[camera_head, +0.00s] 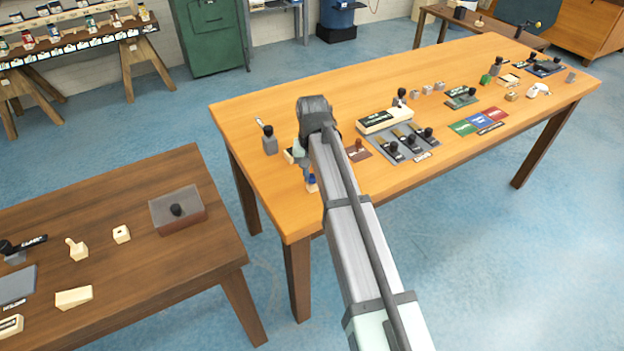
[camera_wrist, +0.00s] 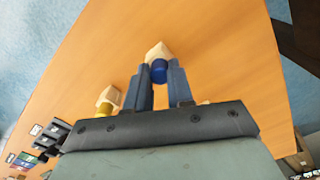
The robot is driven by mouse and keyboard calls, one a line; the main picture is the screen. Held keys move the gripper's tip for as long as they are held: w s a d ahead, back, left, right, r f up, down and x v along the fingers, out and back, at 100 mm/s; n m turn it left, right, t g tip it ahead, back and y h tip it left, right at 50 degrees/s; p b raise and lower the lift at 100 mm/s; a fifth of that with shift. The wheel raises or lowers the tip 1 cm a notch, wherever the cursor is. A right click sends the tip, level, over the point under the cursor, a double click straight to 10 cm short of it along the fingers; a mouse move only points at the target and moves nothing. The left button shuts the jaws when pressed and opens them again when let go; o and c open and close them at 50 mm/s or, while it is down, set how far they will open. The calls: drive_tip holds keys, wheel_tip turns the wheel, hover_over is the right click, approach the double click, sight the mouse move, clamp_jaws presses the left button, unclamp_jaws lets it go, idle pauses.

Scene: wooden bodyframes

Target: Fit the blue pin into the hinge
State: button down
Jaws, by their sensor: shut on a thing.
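My gripper (camera_wrist: 159,75) is shut on the blue pin (camera_wrist: 158,69), whose round blue part shows between the fingertips in the wrist view. A pale wooden piece (camera_wrist: 158,50) lies just beyond the blue pin and overlaps it in the picture. I cannot tell whether the pin is inside it, or whether it is the hinge. In the head view a small blue part (camera_head: 312,180) shows low beside my arm, near the left end of the orange table. My arm hides much of the gripper there. A second pale wooden piece with a yellow part (camera_wrist: 107,98) sits left of the fingers.
A dark brown table (camera_head: 150,230) with wooden pieces stands at left. The table around the fingers is mostly clear.

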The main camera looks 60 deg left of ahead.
sight(313, 175)
drive_tip(key=shift+r, duration=0.65)
idle(0.5)
drive_tip(key=shift+r, duration=1.7)
drive_tip(key=shift+w+r, duration=0.1)
drive_tip(key=w+a+r, duration=0.2)
drive_tip(key=w+a, duration=0.1)
drive_tip(key=a, duration=0.4)
drive_tip(key=w+a+r, duration=0.2)
drive_tip(key=a+r, duration=0.1)
drive_tip(key=a, duration=0.4)
drive_tip(key=shift+w+a, duration=0.3)
drive_tip(key=shift+w, duration=0.1)
drive_tip(key=shift+f, duration=0.25)
drive_tip(key=shift+f, duration=2.75)
drive_tip(key=shift+f, duration=1.7)
